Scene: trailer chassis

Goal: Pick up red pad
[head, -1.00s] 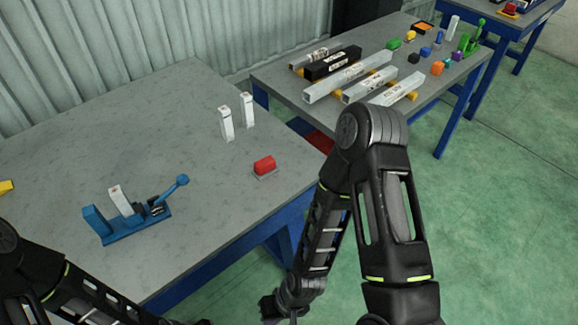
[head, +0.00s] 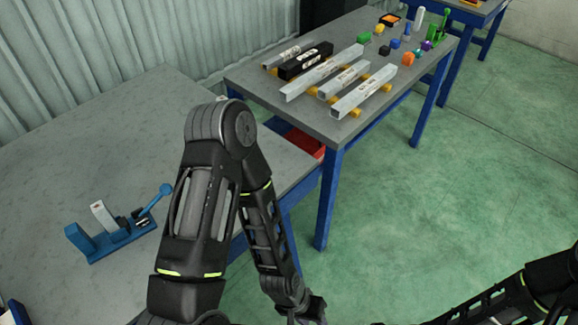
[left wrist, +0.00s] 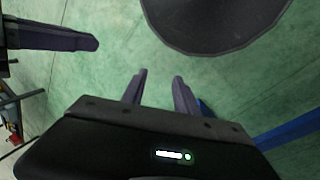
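The red pad is not visible in the head view; my raised left arm covers the part of the near table (head: 60,135) where it lay. My left gripper (head: 312,310) hangs beyond the table's front edge, at the bottom of the head view. In the left wrist view my left gripper's fingers (left wrist: 160,85) are apart, with only green floor between them. My right arm shows at the lower right of the head view; its gripper is cut off there. A dark finger-like part at the upper left of the left wrist view may belong to it.
A blue clamp fixture (head: 115,232) holding a white block stands on the near table. A second table (head: 235,75) behind carries metal bars (head: 325,75) and several small coloured parts. A red bin (head: 305,141) sits low between the tables. Green floor is open at right.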

